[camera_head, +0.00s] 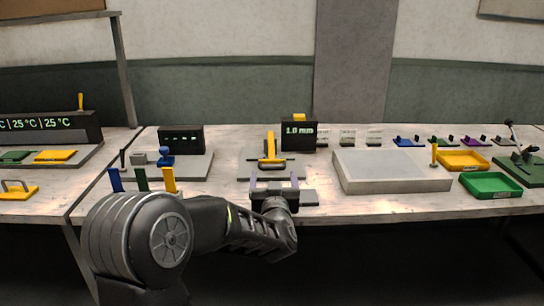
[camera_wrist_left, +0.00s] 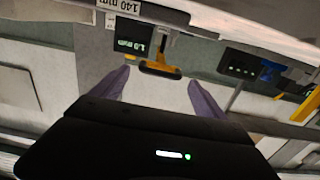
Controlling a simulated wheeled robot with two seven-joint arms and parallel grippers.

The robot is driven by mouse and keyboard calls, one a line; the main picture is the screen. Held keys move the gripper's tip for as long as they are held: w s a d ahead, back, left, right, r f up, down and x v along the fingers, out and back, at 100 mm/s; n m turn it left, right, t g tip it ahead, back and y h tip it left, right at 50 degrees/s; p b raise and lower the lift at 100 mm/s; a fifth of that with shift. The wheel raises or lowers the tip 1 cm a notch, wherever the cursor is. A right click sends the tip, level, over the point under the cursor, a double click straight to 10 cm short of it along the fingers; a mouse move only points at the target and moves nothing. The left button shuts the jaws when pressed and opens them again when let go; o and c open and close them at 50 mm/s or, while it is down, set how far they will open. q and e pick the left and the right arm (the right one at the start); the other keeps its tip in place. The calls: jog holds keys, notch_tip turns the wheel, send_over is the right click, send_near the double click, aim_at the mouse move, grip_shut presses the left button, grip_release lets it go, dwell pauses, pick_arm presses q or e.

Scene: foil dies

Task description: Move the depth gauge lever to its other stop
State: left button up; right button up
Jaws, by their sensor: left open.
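The depth gauge has a dark display box (camera_head: 299,134) reading 1.0 mm. A yellow T-shaped lever (camera_head: 270,152) stands left of the display, with its crossbar low and towards me. In the left wrist view the lever (camera_wrist_left: 160,69) appears upside down, beside the display (camera_wrist_left: 134,42). My left gripper (camera_head: 273,179) is open, its purple fingers spread, just in front of the lever on the near side. In the left wrist view the lever's crossbar lies beyond the gap between the fingertips (camera_wrist_left: 158,86). Nothing is between the fingers. My right gripper is not in view.
Left of the gauge is a station with a dark display (camera_head: 181,139), a blue knob (camera_head: 165,156) and upright coloured tabs. A pale raised block (camera_head: 390,170) stands to the right. Beyond it are a yellow tray (camera_head: 462,160) and a green tray (camera_head: 491,185).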

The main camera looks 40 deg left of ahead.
aim_at(273, 167)
pick_arm(q)
jog(key=shift+w+a, duration=0.3)
jog(key=shift+w, duration=0.05)
jog(key=shift+s+d+r, duration=0.15)
jog(key=shift+s, duration=0.05)
jog(key=shift+x, duration=4)
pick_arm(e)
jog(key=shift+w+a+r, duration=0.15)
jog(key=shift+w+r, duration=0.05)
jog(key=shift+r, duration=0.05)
pick_arm(q)
jog(key=shift+c, duration=0.3)
